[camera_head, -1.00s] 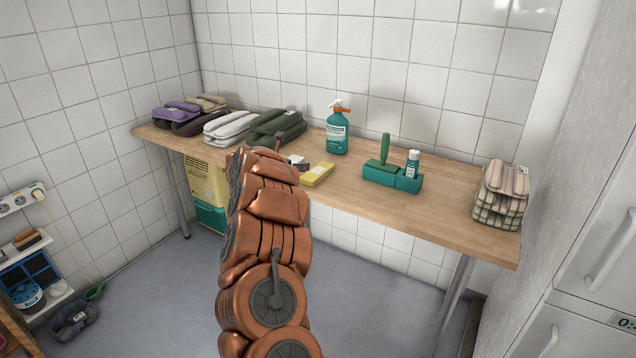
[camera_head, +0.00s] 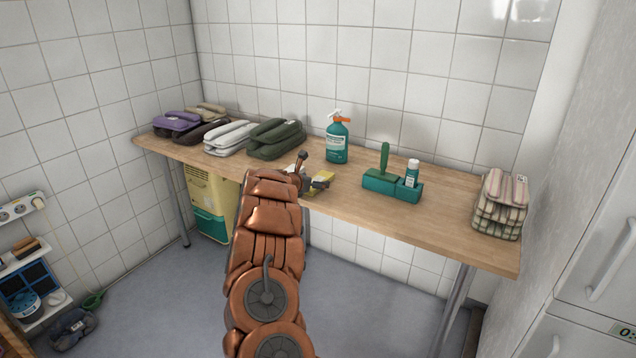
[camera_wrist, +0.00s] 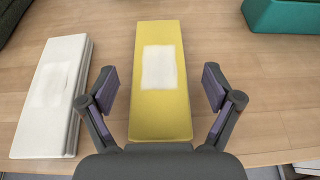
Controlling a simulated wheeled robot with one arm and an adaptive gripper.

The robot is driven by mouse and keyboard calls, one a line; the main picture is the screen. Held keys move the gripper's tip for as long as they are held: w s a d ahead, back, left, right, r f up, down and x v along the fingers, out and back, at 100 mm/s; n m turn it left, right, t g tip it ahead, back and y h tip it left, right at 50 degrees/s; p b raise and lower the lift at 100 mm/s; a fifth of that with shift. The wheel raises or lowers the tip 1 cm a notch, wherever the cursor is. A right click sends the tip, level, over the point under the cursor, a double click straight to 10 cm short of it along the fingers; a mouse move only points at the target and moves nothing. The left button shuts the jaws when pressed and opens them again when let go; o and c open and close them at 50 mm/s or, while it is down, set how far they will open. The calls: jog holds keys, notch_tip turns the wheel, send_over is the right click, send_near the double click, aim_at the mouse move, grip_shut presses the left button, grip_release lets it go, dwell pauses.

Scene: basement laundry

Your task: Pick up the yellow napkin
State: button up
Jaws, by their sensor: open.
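The yellow napkin (camera_wrist: 174,116) lies flat on the wooden table, a folded strip with a pale square patch on it. In the wrist view it sits between the two fingers of my gripper (camera_wrist: 160,88), which are open, one on each side and apart from it. In the head view my gripper (camera_head: 315,183) is over the napkin (camera_head: 324,176) near the table's front edge and hides most of it. I cannot tell the exact height of the fingers above the table.
A folded white cloth (camera_wrist: 52,98) lies just left of the napkin. A teal caddy (camera_head: 392,186) with a brush and bottle is to the right, a spray bottle (camera_head: 337,140) behind. Folded towels (camera_head: 275,139) line the left; a checked stack (camera_head: 501,205) stands at the right end.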

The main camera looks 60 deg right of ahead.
jog(key=shift+d+f, duration=0.1)
jog(key=shift+d, duration=0.7)
jog(key=shift+d+f, duration=0.4)
jog(key=c, duration=1.3)
jog(key=shift+o, duration=0.2)
jog(key=shift+w+r, duration=0.1)
jog(key=shift+r, duration=0.1)
